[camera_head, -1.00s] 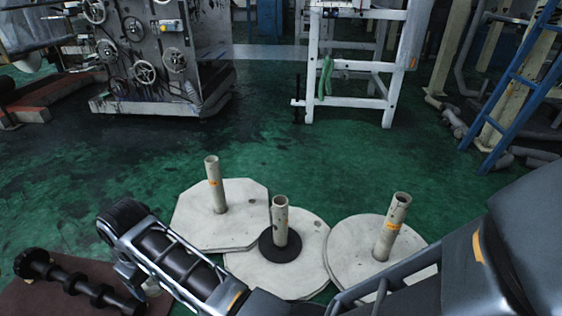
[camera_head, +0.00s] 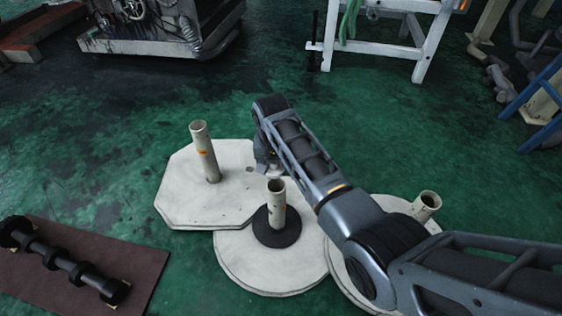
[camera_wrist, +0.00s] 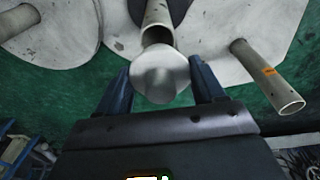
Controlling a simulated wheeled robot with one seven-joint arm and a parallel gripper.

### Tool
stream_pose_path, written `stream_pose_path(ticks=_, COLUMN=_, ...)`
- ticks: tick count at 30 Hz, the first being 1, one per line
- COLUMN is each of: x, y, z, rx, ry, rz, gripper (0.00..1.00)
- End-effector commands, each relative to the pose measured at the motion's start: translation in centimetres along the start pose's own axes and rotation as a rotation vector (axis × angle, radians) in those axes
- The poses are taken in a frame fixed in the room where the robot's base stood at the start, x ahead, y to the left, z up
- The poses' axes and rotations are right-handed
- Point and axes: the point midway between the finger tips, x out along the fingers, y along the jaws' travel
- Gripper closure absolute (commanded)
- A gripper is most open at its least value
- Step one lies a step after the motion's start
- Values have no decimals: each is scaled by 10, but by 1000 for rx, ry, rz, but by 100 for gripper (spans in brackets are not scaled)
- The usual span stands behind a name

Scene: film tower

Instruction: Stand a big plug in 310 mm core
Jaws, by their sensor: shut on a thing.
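Three pale cores stand upright on white plates: a left core (camera_head: 205,152) with an orange mark, a middle core (camera_head: 276,205) with a black ring round its foot, and a right core (camera_head: 425,206) partly behind my arm. I cannot tell which is 310 mm. My gripper (camera_wrist: 161,72) is shut on a round, pale grey plug (camera_wrist: 160,80). In the wrist view the plug overlaps the mouth end of the middle core (camera_wrist: 157,22); whether they touch I cannot tell. In the head view my gripper (camera_head: 263,160) is just beyond the middle core, and the plug is not clear there.
The left core also shows at right in the wrist view (camera_wrist: 270,78). A black ringed shaft (camera_head: 65,262) lies on a brown mat (camera_head: 145,262) at left. A white frame (camera_head: 425,45) and a machine (camera_head: 160,25) stand behind. Green floor between is clear.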

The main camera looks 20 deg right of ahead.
Motion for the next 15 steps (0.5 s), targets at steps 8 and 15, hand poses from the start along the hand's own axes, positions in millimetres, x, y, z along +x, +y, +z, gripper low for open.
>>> stream_pose_path(ticks=8, x=15, y=0, z=-10, rx=117, ry=8, rz=20, gripper=62)
stream_pose_path(ticks=15, x=32, y=0, z=-8, rx=115, ry=8, rz=20, gripper=62)
